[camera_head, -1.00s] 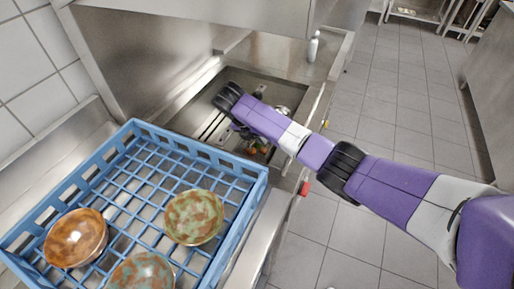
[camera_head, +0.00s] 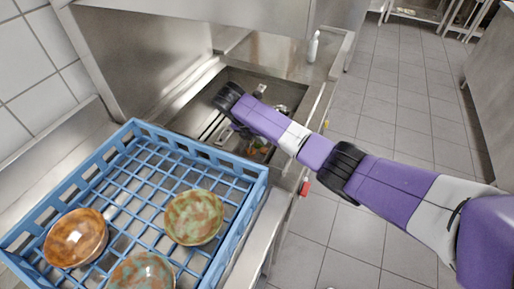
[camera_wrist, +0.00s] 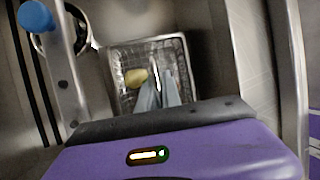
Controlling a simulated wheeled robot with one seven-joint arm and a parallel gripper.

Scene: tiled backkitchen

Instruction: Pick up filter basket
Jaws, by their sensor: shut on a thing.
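The filter basket (camera_wrist: 191,66) is a rectangular metal mesh basket in the middle of the wrist view, with a yellow lump (camera_wrist: 136,77) inside. In the head view it is mostly hidden below my arm in the sunken sink, where orange and green bits (camera_head: 259,149) show. My gripper (camera_wrist: 162,84) points down at the basket, its grey fingers close together over it and shut on it around a thin bright upright part. The exact contact is too small to make out. In the head view the fingers are hidden behind my wrist.
A blue dish rack (camera_head: 256,174) with several bowls (camera_head: 194,217) stands at the near left of the sink (camera_head: 284,83). A white bottle (camera_head: 313,47) stands behind on the counter. A red knob (camera_head: 304,188) sits at the front edge. The tiled floor at right is clear.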

